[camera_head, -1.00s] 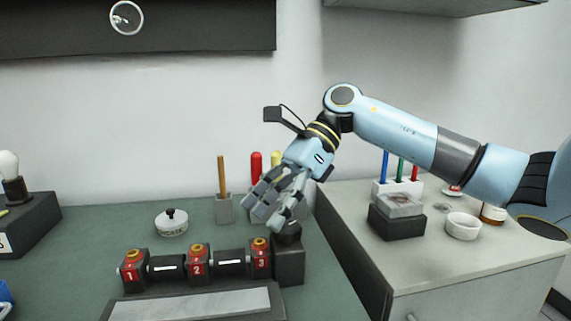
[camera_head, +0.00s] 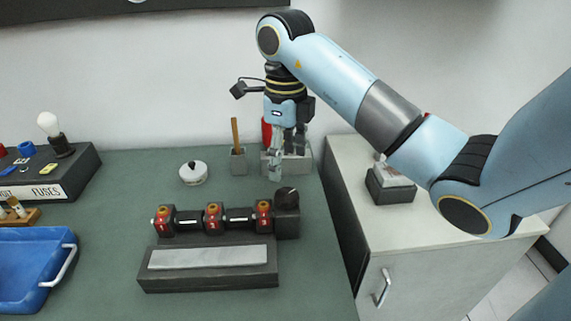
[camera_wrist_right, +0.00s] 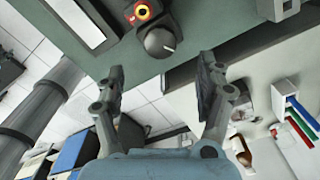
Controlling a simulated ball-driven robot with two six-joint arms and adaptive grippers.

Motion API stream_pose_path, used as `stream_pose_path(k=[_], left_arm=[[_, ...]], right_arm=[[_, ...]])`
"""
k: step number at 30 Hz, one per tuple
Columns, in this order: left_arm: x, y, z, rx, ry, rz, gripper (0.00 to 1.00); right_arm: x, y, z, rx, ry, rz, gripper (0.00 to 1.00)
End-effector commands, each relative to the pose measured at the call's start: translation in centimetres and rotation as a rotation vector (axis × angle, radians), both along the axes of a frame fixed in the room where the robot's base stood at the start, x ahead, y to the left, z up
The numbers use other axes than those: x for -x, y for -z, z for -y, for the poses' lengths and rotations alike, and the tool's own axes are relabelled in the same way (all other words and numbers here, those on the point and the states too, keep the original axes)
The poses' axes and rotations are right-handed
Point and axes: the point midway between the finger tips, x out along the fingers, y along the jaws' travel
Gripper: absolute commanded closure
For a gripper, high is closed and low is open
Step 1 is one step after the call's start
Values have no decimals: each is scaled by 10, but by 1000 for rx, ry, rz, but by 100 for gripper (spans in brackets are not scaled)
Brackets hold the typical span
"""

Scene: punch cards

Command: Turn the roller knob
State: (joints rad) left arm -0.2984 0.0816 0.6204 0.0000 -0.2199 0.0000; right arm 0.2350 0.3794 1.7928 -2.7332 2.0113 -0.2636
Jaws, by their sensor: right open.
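The roller knob (camera_head: 287,196) is a round black knob on top of a dark block at the right end of the roller row. It also shows in the right wrist view (camera_wrist_right: 160,41), with a pale line on its face. My right gripper (camera_head: 285,165) points down, just above the knob in the head view; I cannot tell the exact height. In the right wrist view its fingers (camera_wrist_right: 161,68) are spread with nothing between them, and the knob appears beyond the tips. My left gripper is not in view.
Red numbered units (camera_head: 213,217) sit left of the knob, behind a dark base with a pale plate (camera_head: 208,257). A pen holder (camera_head: 238,162) and red-handled tools stand behind. A blue tray (camera_head: 28,270) is at left. A light cabinet (camera_head: 345,160) stands at right.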

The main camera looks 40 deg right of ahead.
Motion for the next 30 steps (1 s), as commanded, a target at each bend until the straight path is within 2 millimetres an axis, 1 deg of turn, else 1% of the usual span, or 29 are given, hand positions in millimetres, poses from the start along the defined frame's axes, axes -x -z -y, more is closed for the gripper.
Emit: stream_pose_path(k=[1,9,11,13,18,24,25,26,30], left_arm=[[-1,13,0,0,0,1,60],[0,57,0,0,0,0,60],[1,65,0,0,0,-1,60],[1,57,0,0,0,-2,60],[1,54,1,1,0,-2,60],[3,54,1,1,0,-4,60],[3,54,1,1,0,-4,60],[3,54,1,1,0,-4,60],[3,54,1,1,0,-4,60]], right_arm=[[0,13,0,0,0,0,28],[0,60,0,-1,-1,0,28],[0,69,0,-1,-2,0,28],[1,74,-1,-4,0,-4,28],[0,87,0,-2,-2,-1,28],[0,88,0,-1,-2,1,28],[0,88,0,-1,-2,1,29],[0,88,0,-1,-2,1,33],[0,88,0,-1,-2,1,52]])
